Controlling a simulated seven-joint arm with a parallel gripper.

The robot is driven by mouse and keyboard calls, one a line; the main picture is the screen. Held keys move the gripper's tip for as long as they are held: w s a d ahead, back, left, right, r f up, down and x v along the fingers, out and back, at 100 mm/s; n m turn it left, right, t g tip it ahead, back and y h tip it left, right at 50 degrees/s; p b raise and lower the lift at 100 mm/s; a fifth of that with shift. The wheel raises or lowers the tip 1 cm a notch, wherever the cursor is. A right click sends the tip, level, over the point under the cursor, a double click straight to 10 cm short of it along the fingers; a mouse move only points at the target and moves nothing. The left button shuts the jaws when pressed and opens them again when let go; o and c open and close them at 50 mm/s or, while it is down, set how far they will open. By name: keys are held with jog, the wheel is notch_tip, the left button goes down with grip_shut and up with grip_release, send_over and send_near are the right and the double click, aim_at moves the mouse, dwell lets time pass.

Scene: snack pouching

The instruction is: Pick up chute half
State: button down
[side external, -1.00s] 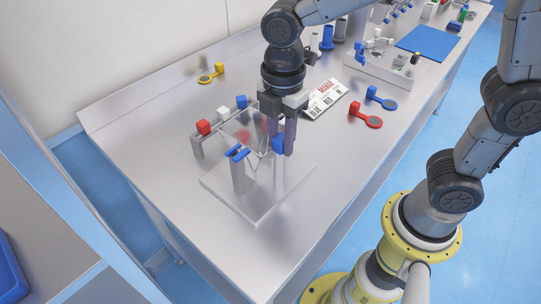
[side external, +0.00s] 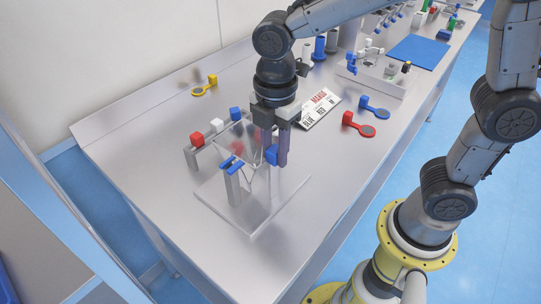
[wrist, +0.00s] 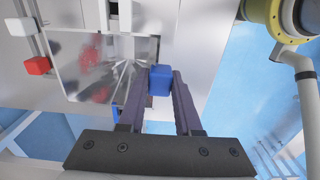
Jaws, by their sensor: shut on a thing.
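The chute half is a clear, sloping panel (side external: 243,134) with a blue grip block (side external: 271,155) on its right side. It stands low over a clear base plate (side external: 262,208) with grey posts and blue clips (side external: 231,164). My gripper (side external: 281,160) points down and is shut on the blue block. In the wrist view the blue block (wrist: 160,80) sits between my two fingertips (wrist: 162,76), with the clear panel (wrist: 92,66) to its left. Whether the panel is clear of its stand cannot be told.
A rail with red (side external: 197,139), white (side external: 216,125) and blue blocks stands just left of the panel. A printed card (side external: 319,108), red (side external: 358,124) and blue (side external: 372,107) scoop-like pieces lie to the right. The bench front is clear.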

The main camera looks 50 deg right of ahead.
jog(key=shift+r, duration=0.6)
notch_tip(320, 180, up, 2)
jog(key=shift+s+r, duration=0.1)
jog(key=shift+r, duration=0.1)
jog(key=s+d+r, duration=0.2)
jog(key=s+r, duration=0.2)
jog(key=s, duration=0.2)
jog(key=s+d+r, duration=0.3)
jog(key=s+r, duration=0.2)
jog(key=s, duration=0.1)
jog(key=shift+s+d+r, duration=0.2)
jog(key=shift+s+d, duration=0.1)
jog(key=shift+d, duration=0.05)
